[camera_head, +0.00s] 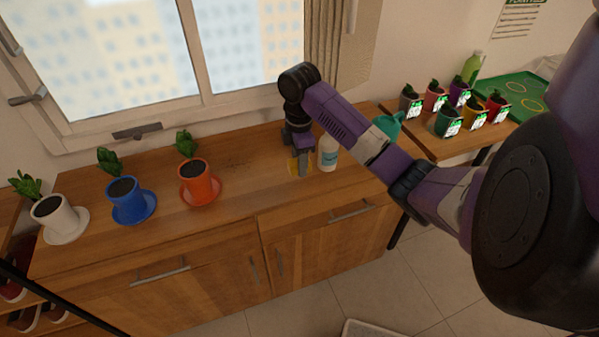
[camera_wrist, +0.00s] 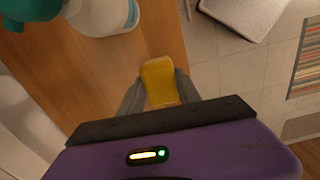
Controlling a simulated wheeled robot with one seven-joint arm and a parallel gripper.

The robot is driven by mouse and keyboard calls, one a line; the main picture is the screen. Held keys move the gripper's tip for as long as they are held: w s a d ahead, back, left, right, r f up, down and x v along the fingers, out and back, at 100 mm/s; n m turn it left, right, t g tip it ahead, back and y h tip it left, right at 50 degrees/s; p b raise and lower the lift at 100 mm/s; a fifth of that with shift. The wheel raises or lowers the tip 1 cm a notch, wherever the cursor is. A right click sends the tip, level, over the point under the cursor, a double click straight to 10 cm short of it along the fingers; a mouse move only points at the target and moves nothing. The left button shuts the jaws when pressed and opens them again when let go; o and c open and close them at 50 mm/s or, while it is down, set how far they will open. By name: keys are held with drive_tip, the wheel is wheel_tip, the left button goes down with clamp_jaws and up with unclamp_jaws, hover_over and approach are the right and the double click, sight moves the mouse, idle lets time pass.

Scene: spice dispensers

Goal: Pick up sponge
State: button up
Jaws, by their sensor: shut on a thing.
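The sponge (camera_wrist: 159,80) is a yellow rounded block. In the wrist view it sits between the two fingers of my gripper (camera_wrist: 159,92), which is shut on it. In the head view my gripper (camera_head: 301,166) is low over the wooden cabinet top, and a yellow bit of the sponge (camera_head: 292,167) shows beside the fingers. The fingers hide much of it there. I cannot tell whether the sponge touches the cabinet top.
A white bottle (camera_head: 328,153) stands just right of my gripper, with a teal watering can (camera_head: 388,125) farther right. Orange (camera_head: 199,184), blue (camera_head: 128,203) and white (camera_head: 60,219) plant pots stand to the left. Several small labelled pots (camera_head: 447,122) stand on the right table.

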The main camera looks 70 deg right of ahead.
wheel_tip(320, 180, up, 15)
drive_tip(key=p, duration=0.3)
drive_tip(key=shift+f+p, duration=0.15)
drive_tip(key=shift+p, duration=0.2)
